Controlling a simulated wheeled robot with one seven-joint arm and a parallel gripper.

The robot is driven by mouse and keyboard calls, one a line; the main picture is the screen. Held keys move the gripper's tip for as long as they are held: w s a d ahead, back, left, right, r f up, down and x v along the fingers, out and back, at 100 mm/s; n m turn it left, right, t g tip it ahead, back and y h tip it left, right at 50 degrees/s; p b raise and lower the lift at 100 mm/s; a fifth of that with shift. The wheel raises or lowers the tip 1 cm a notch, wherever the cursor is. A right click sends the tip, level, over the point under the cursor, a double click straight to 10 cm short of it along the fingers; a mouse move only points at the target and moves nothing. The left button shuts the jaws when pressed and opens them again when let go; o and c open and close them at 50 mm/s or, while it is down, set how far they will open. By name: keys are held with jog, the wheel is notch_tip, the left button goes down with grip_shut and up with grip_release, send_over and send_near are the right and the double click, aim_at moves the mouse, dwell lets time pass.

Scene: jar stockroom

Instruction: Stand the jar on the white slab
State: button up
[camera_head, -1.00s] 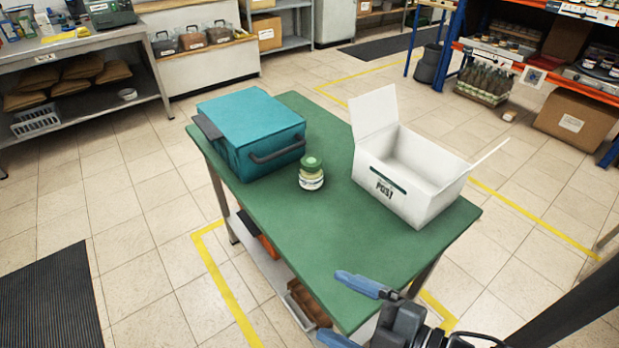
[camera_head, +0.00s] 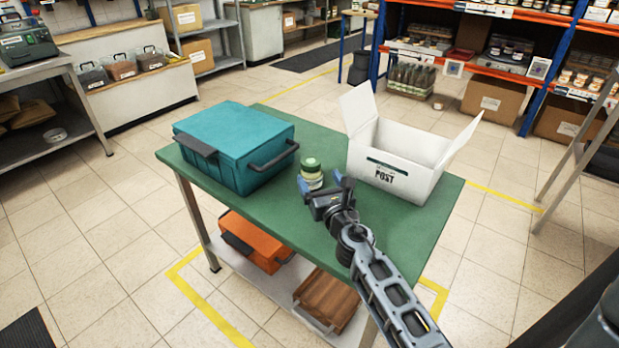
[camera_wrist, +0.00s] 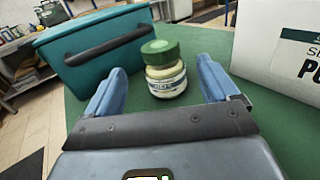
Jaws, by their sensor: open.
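The jar (camera_head: 311,172) has a green lid, pale contents and a white label. It stands upright on the green table top (camera_head: 265,211), between the teal box and the white box. In the wrist view the jar (camera_wrist: 165,78) is just ahead of my gripper, centred between the blue fingers. My gripper (camera_head: 320,184) is open and low over the table, and its fingers (camera_wrist: 160,90) hold nothing. In the head view the gripper hides the jar's lower right part. I cannot make out a white slab in these frames.
The teal box (camera_head: 238,145) with dark handles is to the left of the jar. The open white POST box (camera_head: 400,158) is to its right, flaps spread. The table's front part is clear. An orange bin (camera_head: 256,243) and a brown tray (camera_head: 328,298) sit on the lower shelf.

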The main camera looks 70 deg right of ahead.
aim_at(314, 168)
jog(key=shift+w+d+r, duration=0.1)
jog(key=shift+w+d, duration=0.3)
jog(key=shift+d, duration=0.35)
jog(key=x, duration=0.6)
jog(key=shift+w+d, duration=0.1)
jog(key=shift+w, duration=0.2)
jog(key=shift+r, duration=0.1)
jog(key=c, duration=1.4)
jog(key=shift+p, duration=0.35)
